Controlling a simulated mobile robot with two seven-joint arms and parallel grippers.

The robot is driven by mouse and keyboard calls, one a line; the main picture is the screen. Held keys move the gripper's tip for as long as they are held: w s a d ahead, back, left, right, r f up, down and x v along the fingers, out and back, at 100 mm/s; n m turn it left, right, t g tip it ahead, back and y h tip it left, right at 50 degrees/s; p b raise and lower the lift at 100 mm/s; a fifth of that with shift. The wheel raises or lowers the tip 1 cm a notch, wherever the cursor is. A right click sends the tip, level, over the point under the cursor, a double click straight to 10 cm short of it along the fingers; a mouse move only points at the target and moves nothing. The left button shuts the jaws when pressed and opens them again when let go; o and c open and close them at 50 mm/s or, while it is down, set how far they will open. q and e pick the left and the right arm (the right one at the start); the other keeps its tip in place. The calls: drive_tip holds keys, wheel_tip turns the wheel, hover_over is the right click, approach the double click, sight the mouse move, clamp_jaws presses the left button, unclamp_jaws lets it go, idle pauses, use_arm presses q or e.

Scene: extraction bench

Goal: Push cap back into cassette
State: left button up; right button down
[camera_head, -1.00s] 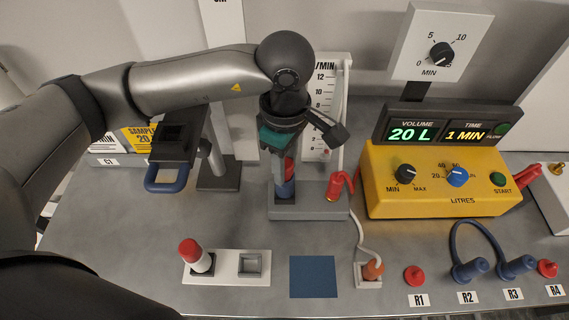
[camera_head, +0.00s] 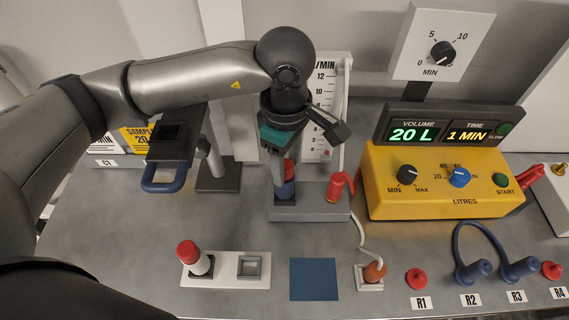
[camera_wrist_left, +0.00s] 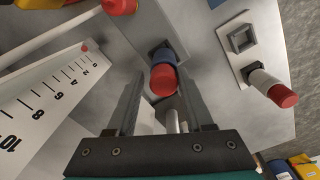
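A blue cylindrical cassette (camera_head: 286,190) stands upright in the grey holder (camera_head: 310,209) in front of the flow scale. Its red cap (camera_wrist_left: 163,79) faces the left wrist camera, and its blue body (camera_wrist_left: 161,55) shows behind it. My left gripper (camera_head: 285,163) points down over this cassette. In the left wrist view its two fingers are apart, one on each side of the cap; I cannot tell whether they touch it. How far the cap is seated cannot be told. My right gripper is not in view.
A white cassette with a red top (camera_head: 196,259) stands tilted in a white two-place rack (camera_head: 226,281), beside an empty square socket. A blue mat (camera_head: 314,279) lies to its right. A red valve (camera_head: 339,186) stands close to the gripper. The yellow pump (camera_head: 440,181) is further right.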

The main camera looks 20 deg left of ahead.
use_arm(q)
drive_tip(key=shift+o, duration=0.5)
drive_tip(key=shift+s+f, duration=0.3)
drive_tip(key=shift+f, duration=0.5)
drive_tip(key=shift+s, duration=0.1)
drive_tip(key=shift+a, duration=0.1)
wheel_tip(320, 180, up, 17)
drive_tip(key=shift+w, duration=0.4)
drive_tip(key=shift+f, duration=0.1)
